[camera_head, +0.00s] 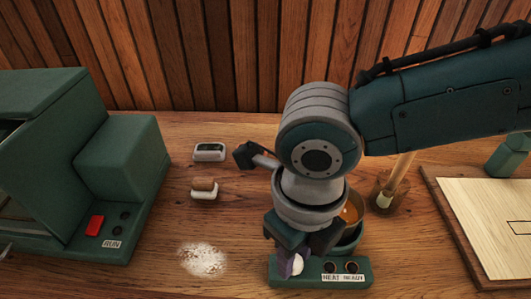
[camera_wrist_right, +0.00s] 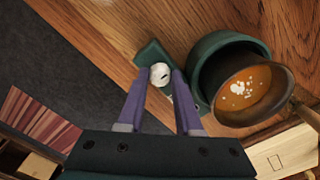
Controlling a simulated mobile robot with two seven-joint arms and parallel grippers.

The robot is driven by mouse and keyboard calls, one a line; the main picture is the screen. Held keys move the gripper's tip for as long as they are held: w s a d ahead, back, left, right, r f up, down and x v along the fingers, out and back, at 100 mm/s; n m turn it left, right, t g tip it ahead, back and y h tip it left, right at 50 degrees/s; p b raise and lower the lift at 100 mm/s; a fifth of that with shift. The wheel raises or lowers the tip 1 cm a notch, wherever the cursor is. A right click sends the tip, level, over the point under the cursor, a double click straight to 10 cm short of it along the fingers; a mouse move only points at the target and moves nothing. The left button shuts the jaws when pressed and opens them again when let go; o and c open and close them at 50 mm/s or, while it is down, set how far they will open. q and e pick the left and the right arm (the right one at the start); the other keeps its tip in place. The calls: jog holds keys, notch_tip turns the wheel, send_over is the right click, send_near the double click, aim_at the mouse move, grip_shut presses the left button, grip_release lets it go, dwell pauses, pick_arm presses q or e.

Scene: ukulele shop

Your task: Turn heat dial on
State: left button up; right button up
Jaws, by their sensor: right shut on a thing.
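The heat dial is a white round knob (camera_head: 298,264) on the left end of a dark green base (camera_head: 320,278) with a HEAT label. My right gripper (camera_head: 291,266) reaches down over it from above, its purple fingers shut on the dial. In the right wrist view the white dial (camera_wrist_right: 160,74) sits between the two fingertips (camera_wrist_right: 161,80). The dial has a small dark mark on its face. A green pot (camera_head: 347,243) with orange-brown liquid stands behind the base, partly hidden by my wrist. My left gripper is out of view.
A green machine (camera_head: 120,160) with a red switch (camera_head: 95,225) and RUN label stands at left. White powder (camera_head: 203,260) and two small block-like items (camera_head: 209,152) lie between. A brush-like stick (camera_head: 400,175) and a pale board (camera_head: 490,215) are at right.

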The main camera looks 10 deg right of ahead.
grip_shut()
jog(key=shift+m, duration=0.4)
jog(key=m, duration=0.3)
jog(key=shift+m+p, duration=0.35)
jog(key=shift+m, duration=0.05)
jog(key=m+p, duration=0.1)
jog(key=m, duration=0.4)
jog(key=m+p, duration=0.1)
jog(key=m, duration=0.3)
jog(key=m+p, duration=0.1)
jog(key=m, duration=0.2)
jog(key=shift+m, duration=1.5)
jog(key=shift+p, duration=0.3)
